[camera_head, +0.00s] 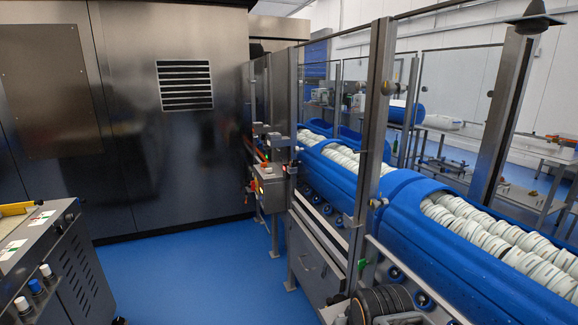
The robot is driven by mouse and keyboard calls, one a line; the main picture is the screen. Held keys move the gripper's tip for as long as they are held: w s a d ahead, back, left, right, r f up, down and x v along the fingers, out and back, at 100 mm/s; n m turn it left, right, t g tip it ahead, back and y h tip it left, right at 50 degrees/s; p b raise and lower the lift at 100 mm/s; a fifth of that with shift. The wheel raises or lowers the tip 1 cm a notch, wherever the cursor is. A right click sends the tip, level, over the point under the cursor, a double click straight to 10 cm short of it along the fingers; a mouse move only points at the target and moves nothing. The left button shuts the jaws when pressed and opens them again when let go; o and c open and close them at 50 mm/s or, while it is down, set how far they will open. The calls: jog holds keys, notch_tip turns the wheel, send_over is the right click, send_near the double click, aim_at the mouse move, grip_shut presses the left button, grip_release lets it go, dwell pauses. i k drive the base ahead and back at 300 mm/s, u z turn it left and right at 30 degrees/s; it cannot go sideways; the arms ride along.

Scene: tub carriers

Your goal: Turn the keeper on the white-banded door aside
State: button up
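I see no white band on any door here, so I cannot tell which door is the white-banded one. Framed clear guard panels stand along the conveyor on the right. Their near metal post (371,150) carries a small latch-like fitting (378,203) about halfway up. I cannot tell whether this is a keeper or how it is turned. My gripper is not in view.
Blue carriers (405,184) filled with stacked white tubs run along the line behind the panels. A control box (270,188) sticks out beside the line. A grey cabinet (62,262) stands at left. The blue floor (190,275) between is clear.

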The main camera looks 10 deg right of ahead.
aim_at(295, 161)
jog(key=u, duration=0.55)
jog(key=i, duration=2.5)
jog(key=z, duration=0.4)
